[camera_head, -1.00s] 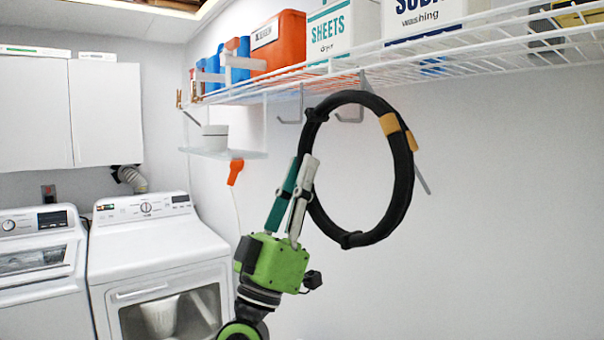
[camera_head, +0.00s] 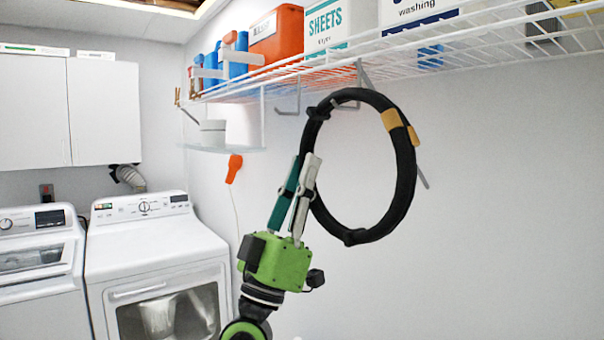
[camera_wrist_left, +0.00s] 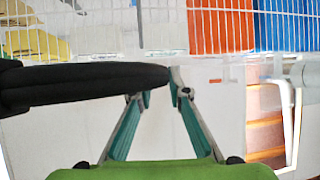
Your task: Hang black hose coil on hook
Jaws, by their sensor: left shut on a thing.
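The black hose coil (camera_head: 404,170) is an upright ring with black ties and a tan band near its upper right. My left gripper (camera_head: 308,163) is shut on the coil's left side, with the arm below. In the left wrist view the coil (camera_wrist_left: 85,82) crosses from the left edge to the fingertips (camera_wrist_left: 162,95). Grey hooks hang under the wire shelf: one hook (camera_head: 289,112) is left of the coil. Another hook (camera_head: 362,75) is by the coil's top and partly hidden by it; I cannot tell if they touch. My right gripper is not in view.
The white wire shelf (camera_head: 480,38) runs above the coil and carries an orange box (camera_head: 277,40), blue containers and white boxes. A small shelf with a white pot (camera_head: 213,132) is left. White laundry machines (camera_head: 150,260) stand lower left. The wall to the right is clear.

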